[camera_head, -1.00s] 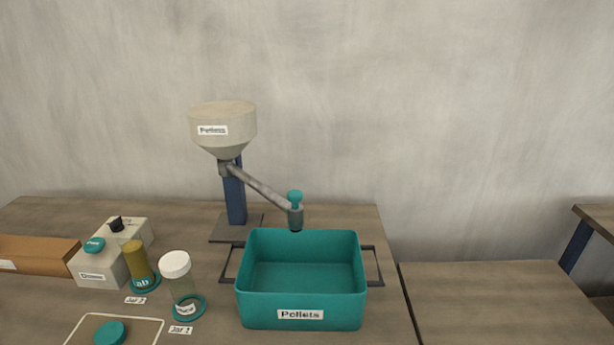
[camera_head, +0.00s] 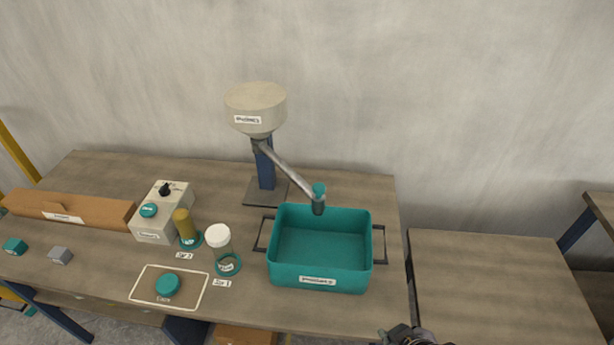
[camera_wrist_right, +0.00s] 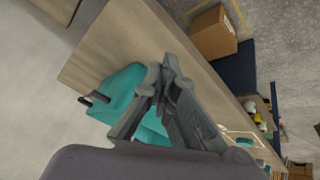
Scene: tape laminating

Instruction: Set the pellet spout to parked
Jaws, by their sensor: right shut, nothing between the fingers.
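The pellet spout (camera_head: 288,172) is a grey tube sloping down to the right from a cream hopper (camera_head: 256,108) on a blue post. Its outlet, topped by a teal knob (camera_head: 319,190), hangs at the back rim of the teal Pellets bin (camera_head: 320,278). My right gripper (camera_wrist_right: 168,78) is shut and empty in the right wrist view, with the teal bin (camera_wrist_right: 122,92) partly hidden behind it. Part of my right arm shows at the bottom edge of the head view, in front of the bin and apart from the spout. My left gripper is not in view.
Left of the bin stand a capped clear jar (camera_head: 220,250), a mustard jar (camera_head: 184,226) and a control box (camera_head: 160,212). A brown carton (camera_head: 75,208) lies at far left. The table (camera_head: 500,280) at right is bare.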

